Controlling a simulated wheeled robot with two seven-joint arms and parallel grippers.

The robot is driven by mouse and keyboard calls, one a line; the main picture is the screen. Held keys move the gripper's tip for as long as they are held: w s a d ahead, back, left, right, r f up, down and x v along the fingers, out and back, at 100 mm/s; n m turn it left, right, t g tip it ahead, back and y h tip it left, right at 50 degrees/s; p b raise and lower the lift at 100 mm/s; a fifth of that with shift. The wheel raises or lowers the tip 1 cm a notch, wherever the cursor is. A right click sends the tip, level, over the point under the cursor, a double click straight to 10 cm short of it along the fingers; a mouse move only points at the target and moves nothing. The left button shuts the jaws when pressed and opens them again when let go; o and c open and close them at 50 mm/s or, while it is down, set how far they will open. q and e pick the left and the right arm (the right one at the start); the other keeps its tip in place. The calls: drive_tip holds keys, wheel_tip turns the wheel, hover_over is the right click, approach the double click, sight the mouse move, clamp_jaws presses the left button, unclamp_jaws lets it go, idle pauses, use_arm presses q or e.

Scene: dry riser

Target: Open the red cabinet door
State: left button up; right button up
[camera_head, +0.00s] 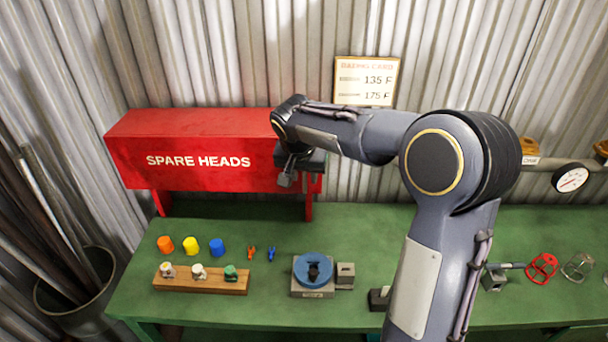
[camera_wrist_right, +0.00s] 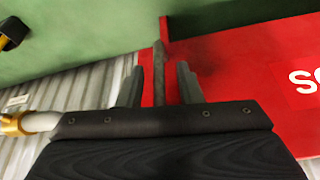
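The red cabinet (camera_head: 190,125) stands on short legs at the back left of the bench, its front door (camera_head: 210,178) lettered SPARE HEADS. The door looks closed. My right gripper (camera_head: 287,180) is at the right end of the door front, partly hidden by its own wrist. In the right wrist view, the red door (camera_wrist_right: 235,75) lies to the right, and my right gripper's fingers (camera_wrist_right: 158,85) are apart. A thin dark upright bar (camera_wrist_right: 159,72), seemingly the door handle, shows between them; I cannot tell whether either finger touches it. My left gripper is not in view.
On the green bench (camera_head: 400,225) stand orange, yellow and blue caps (camera_head: 190,246), a wooden block with fittings (camera_head: 215,280) and a blue round fixture (camera_head: 313,270). A gauge (camera_head: 570,178) and red guard (camera_head: 542,268) are at the right. My right arm hides the bench's middle.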

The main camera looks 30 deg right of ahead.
drive_tip(key=shift+w+d+f, duration=0.1)
drive_tip(key=shift+d+f, duration=0.1)
drive_tip(key=shift+f, duration=0.45)
clamp_jaws()
drive_tip(key=shift+a, duration=0.1)
